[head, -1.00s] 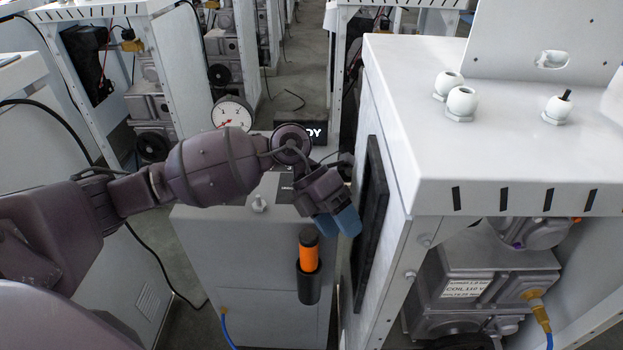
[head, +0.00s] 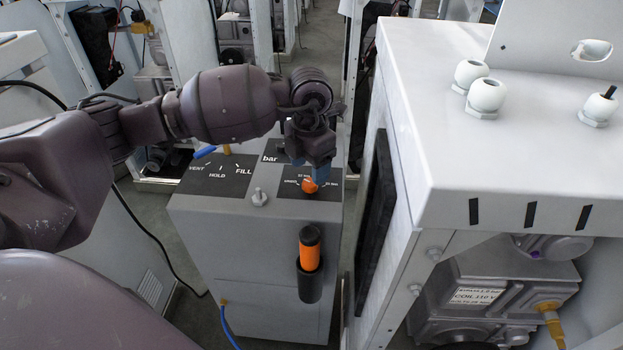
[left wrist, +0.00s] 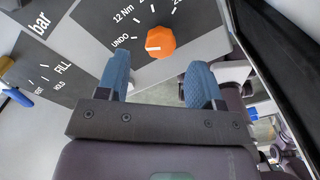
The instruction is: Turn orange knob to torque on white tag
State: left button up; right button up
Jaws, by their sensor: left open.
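The orange knob (head: 310,185) sits on a black dial plate on top of the grey cabinet; the left wrist view also shows the knob (left wrist: 160,41). Its white mark is on the side toward UNDO. A 12 Nm label shows, and a label starting with 2 is cut off. My left gripper (left wrist: 160,76), with blue fingertips, is open and empty, just above and short of the knob; it also shows in the head view (head: 309,173). The white tag (head: 474,297) is on the grey valve at the right; it reads COIL 110 V, its other lines too small to read.
A VENT/HOLD/FILL plate (head: 218,180) with a blue lever (head: 204,152) lies left of the knob. An orange-and-black handled tool (head: 310,250) stands in a holder on the cabinet front. A white cabinet (head: 440,140) with a black side panel stands close on the right.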

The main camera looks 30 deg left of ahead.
aim_at(310, 182)
pick_arm(q)
jog(key=shift+f, duration=2)
jog(key=c, duration=0.9)
